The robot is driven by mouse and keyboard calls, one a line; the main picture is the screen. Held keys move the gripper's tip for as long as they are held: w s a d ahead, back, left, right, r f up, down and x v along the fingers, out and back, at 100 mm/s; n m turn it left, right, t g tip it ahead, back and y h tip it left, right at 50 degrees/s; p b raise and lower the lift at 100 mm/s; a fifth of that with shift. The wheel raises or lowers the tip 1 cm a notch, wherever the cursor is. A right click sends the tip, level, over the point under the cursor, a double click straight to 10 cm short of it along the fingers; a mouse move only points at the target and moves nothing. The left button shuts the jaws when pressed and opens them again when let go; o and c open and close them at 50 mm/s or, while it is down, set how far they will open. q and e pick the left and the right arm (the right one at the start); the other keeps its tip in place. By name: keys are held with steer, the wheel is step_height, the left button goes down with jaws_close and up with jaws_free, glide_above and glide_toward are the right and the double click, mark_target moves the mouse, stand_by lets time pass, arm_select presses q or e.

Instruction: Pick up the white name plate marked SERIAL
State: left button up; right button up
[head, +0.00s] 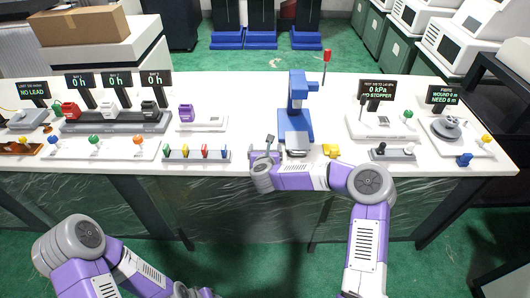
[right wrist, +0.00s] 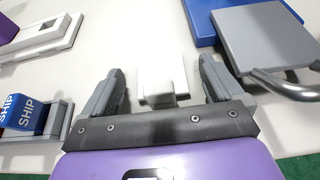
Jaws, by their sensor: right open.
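In the right wrist view, a small white block-like piece (right wrist: 161,76) stands on the white table between and just beyond my right gripper's fingertips. My right gripper (right wrist: 162,88) is open, with one finger on each side of the piece and a visible gap to both. In the head view, my right gripper (head: 262,155) is at the table's front, left of the blue press, and hides the piece. My left gripper is out of frame.
The blue press (head: 296,105) with its grey plate (right wrist: 265,38) stands close to the right. A rack of coloured blocks (head: 196,154), one marked SHIP (right wrist: 30,113), is to the left. A white device with a purple part (head: 187,114) stands behind it.

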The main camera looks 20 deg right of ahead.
steer(key=shift+w, duration=0.1)
steer(key=c, duration=1.1)
steer(key=shift+r, duration=0.1)
steer(key=shift+c, duration=0.2)
